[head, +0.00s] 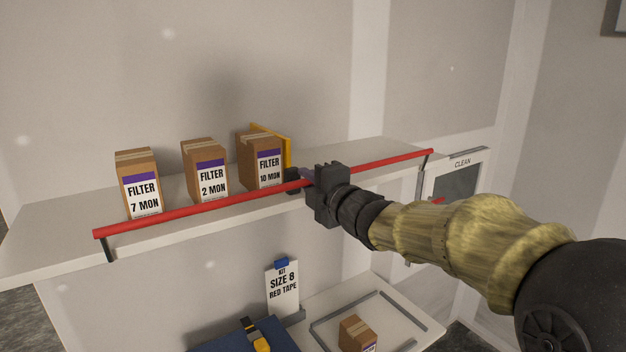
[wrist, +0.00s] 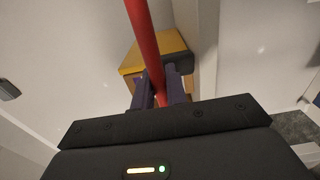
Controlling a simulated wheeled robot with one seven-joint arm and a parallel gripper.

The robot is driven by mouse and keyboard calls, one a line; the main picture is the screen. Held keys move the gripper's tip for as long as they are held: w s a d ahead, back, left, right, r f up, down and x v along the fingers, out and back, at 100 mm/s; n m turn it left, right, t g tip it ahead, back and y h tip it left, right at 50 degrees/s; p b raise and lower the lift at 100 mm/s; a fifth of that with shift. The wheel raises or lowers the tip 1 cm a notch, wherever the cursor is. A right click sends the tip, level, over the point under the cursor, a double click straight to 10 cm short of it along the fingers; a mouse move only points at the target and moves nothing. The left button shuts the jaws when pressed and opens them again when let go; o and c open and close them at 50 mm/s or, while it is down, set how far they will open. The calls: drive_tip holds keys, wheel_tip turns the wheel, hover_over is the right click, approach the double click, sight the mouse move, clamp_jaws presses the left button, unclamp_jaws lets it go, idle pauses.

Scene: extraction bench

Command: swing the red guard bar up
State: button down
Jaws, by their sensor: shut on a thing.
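The red guard bar (head: 210,210) runs along the front of the white shelf (head: 60,228), a little above its edge, on dark end brackets. My gripper (head: 300,183) is at the bar right of its middle. In the wrist view the bar (wrist: 146,45) passes between the two fingers of my gripper (wrist: 161,82), which are shut on it. The gripper body hides a short stretch of the bar in the head view.
Three filter boxes stand behind the bar: 7 MON (head: 140,184), 2 MON (head: 206,171) and 10 MON (head: 262,160). A yellow panel (head: 286,148) stands beside the last. Below are a SIZE 8 RED TAPE card (head: 283,287), a small box (head: 357,333) and a blue case (head: 225,343).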

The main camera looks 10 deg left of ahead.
drive_tip(key=c, duration=1.5)
unclamp_jaws()
drive_tip(key=shift+d, duration=0.1)
drive_tip(key=b+v, duration=0.5)
drive_tip(key=v, duration=1.2)
drive_tip(key=shift+b, duration=0.35)
drive_tip(key=shift+d, duration=0.1)
